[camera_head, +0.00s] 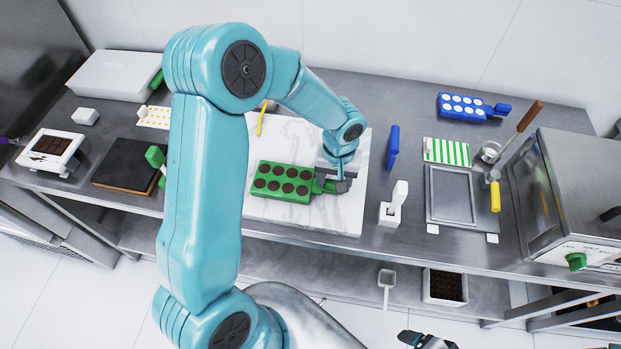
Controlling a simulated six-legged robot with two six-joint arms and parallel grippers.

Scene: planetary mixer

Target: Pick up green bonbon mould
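The green bonbon mould (282,184) lies on the white marble slab (300,219), its round cavities dark brown inside. Its green handle points right. My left arm reaches over the worktop, and my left gripper (343,184) is at the end of that handle. The fingers are small and partly hidden by the wrist, so I cannot tell whether they are closed on it. My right gripper (427,341) is low at the bottom edge, partly cut off and far from the mould; its opening is unclear.
A blue mould (464,107) stands at the back right. A white scoop-like holder (393,207) and an upright blue piece (392,147) stand right of the slab. A grey tray (453,195) and a steel machine (570,190) are farther right. Bare slab surrounds the mould's front.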

